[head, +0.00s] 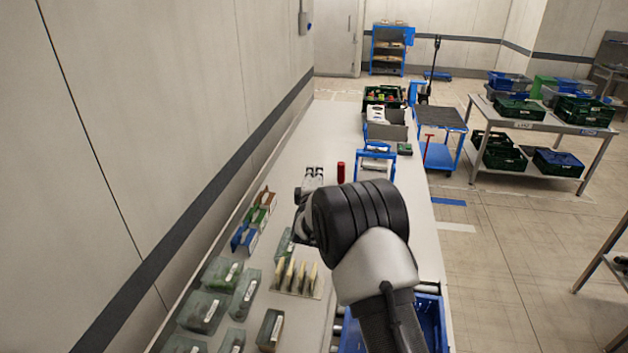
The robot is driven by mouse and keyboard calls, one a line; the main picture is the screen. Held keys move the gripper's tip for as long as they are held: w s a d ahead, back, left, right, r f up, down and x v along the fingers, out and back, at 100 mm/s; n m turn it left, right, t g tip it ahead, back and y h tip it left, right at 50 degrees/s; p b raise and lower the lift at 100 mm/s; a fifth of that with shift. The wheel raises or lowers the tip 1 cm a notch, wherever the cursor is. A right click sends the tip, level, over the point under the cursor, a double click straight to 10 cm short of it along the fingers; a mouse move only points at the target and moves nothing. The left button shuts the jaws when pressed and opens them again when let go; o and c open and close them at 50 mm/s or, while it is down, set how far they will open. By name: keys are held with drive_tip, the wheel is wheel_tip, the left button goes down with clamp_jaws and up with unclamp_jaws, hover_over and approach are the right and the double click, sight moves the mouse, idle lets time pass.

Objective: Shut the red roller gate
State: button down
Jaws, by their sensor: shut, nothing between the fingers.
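A small upright red post (341,172) stands on the long pale worktop, just right of my gripper's fingertips in the picture. It may be part of the red roller gate, but I cannot tell. No whole gate shows, and I cannot see whether it is open or shut. My gripper (314,172) is shut and empty, a little apart from the post in the picture. My arm hides the middle of the conveyor. A few rollers (336,328) show at the bottom, left of a blue crate (431,322) partly behind my arm.
A blue frame (375,149) stands beyond the post. Clear bins (201,311), upright folders (244,238) and a slotted rack (297,279) line the left side. Grey and green crates stand at the far end. The wall bounds the left; floor lies right.

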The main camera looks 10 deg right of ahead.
drive_tip(key=s+d, duration=0.2)
drive_tip(key=d, duration=0.1)
drive_tip(key=shift+d, duration=0.15)
